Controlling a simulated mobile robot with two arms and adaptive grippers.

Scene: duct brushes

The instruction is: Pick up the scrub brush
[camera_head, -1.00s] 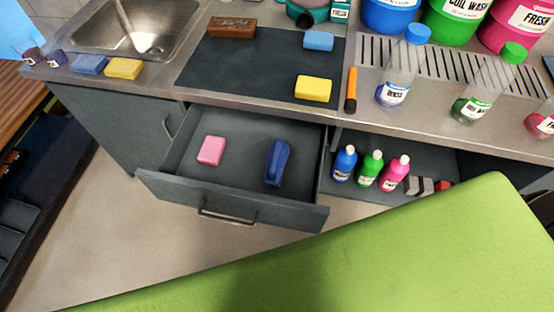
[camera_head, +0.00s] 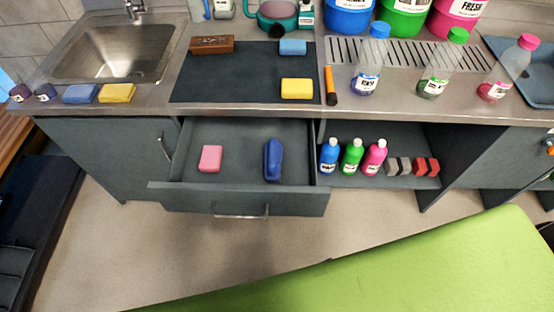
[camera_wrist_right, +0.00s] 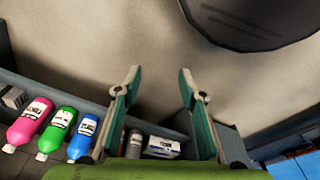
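A brown, wood-coloured block, which may be the scrub brush (camera_head: 212,44), lies on the dark mat's far left part; bristles cannot be made out. A dark blue, long, rounded object (camera_head: 273,159) lies in the open drawer (camera_head: 232,184) beside a pink block (camera_head: 210,158); whether it is a brush is unclear. My right gripper (camera_wrist_right: 158,70) shows in the right wrist view with its two fingers apart and nothing between them. Neither gripper shows in the head view.
A green padded surface (camera_head: 430,262) fills the lower right. Blue and yellow sponges (camera_head: 297,88) lie on the mat (camera_head: 235,72), with an orange-handled tool (camera_head: 330,84) beside it. Small bottles (camera_head: 352,156) stand on the open shelf.

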